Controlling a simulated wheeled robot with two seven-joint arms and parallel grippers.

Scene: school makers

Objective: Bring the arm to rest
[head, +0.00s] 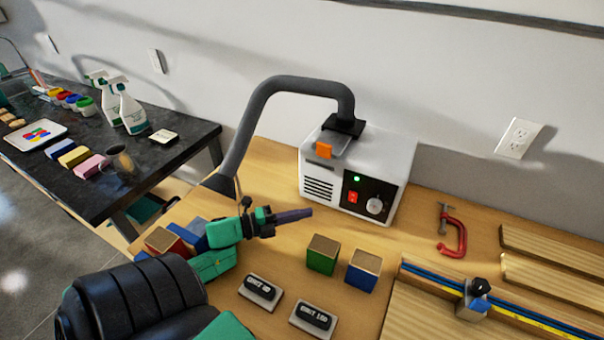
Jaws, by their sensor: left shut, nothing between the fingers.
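My left arm comes in from the lower left over the wooden workbench (420,222). Its gripper (308,213) is shut and empty, with the fingers pointing right, in front of the white machine (376,158). The gripper looks apart from the machine and the blocks, though its height above the bench is hard to judge. My right gripper does not show.
A green-sided block (321,262) and a blue-sided block (360,279) stand right of my arm. Two labelled sanding blocks (260,291) lie in front. A red clamp (453,238) lies at right. A dark hose (250,115) arches behind my gripper. A black table (190,133) stands at left.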

